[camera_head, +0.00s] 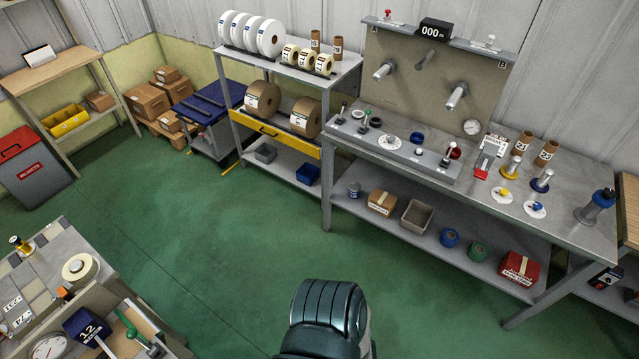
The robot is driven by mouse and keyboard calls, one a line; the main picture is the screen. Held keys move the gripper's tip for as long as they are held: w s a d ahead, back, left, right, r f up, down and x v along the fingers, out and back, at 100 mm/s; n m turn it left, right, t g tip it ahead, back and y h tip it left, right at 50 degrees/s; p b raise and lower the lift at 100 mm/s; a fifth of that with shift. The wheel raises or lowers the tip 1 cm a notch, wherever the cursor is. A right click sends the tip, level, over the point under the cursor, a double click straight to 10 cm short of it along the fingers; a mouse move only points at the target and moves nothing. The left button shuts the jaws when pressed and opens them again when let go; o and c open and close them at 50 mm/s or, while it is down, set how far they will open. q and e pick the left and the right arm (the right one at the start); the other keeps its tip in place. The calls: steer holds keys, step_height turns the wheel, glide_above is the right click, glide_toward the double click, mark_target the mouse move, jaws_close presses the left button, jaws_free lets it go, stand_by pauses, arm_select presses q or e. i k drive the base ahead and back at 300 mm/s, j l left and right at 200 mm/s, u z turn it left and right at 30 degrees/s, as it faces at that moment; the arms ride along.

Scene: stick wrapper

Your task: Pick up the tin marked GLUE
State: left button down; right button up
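No lettering that I can read as GLUE shows in the head view. A small grey-blue tin (354,190) with a pale label stands at the left end of the bench's lower shelf; its marking is too small to read. Neither gripper is in view. A dark rounded part of my own body shows at the bottom middle.
The grey workbench (400,167) has a control strip and back panel. Its lower shelf holds a carton (381,202), a grey bin (416,216), tape rolls and a red box (519,269). A cluttered table (75,243) stands at left front. Green floor (215,240) is clear between.

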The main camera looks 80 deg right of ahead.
mark_target(354, 188)
steer(key=z, duration=3.5)
